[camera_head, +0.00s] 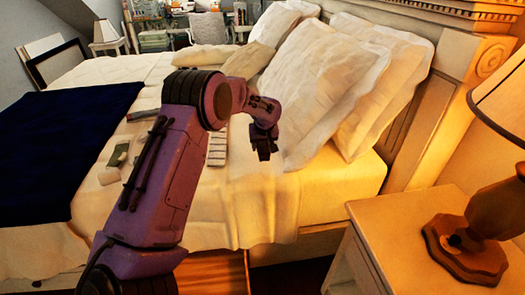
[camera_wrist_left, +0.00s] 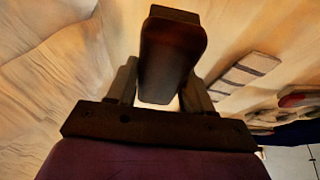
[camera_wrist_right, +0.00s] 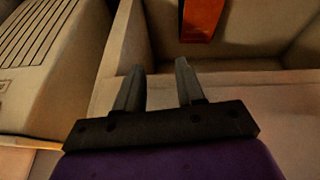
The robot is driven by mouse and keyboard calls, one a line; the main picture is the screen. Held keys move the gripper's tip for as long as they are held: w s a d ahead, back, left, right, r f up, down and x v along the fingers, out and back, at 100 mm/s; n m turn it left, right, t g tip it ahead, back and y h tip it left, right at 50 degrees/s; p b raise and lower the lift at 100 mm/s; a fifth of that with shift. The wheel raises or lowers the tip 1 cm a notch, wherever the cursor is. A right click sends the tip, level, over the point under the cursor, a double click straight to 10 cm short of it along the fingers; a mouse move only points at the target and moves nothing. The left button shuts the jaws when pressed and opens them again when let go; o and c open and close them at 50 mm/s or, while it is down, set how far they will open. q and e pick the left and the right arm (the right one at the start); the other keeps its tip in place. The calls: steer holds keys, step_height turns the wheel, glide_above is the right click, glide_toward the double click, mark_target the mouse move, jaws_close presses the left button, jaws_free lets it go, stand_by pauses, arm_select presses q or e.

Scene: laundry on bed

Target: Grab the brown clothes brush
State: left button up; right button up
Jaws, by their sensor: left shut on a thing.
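The brown clothes brush (camera_wrist_left: 172,45) is held between the fingers of my left gripper (camera_wrist_left: 160,90) in the left wrist view. Its dark, rounded block sticks out past the fingertips. In the head view my left gripper (camera_head: 264,142) is above the bed near the pillows, with the dark end of the brush small and hard to make out there. My right gripper (camera_wrist_right: 158,85) shows only in the right wrist view. Its fingers are apart with nothing between them.
On the bed lie a striped folded cloth (camera_head: 217,150), a dark blue blanket (camera_head: 60,145) and small items left of my arm. White pillows (camera_head: 330,80) lean at the headboard. A nightstand (camera_head: 400,235) with a lamp (camera_head: 470,235) stands at right.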

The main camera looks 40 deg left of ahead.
arm_select(q)
steer(key=s+d+r, duration=0.6)
steer(key=s+d, duration=0.1)
steer(key=s, duration=0.2)
steer(key=shift+r, duration=0.4)
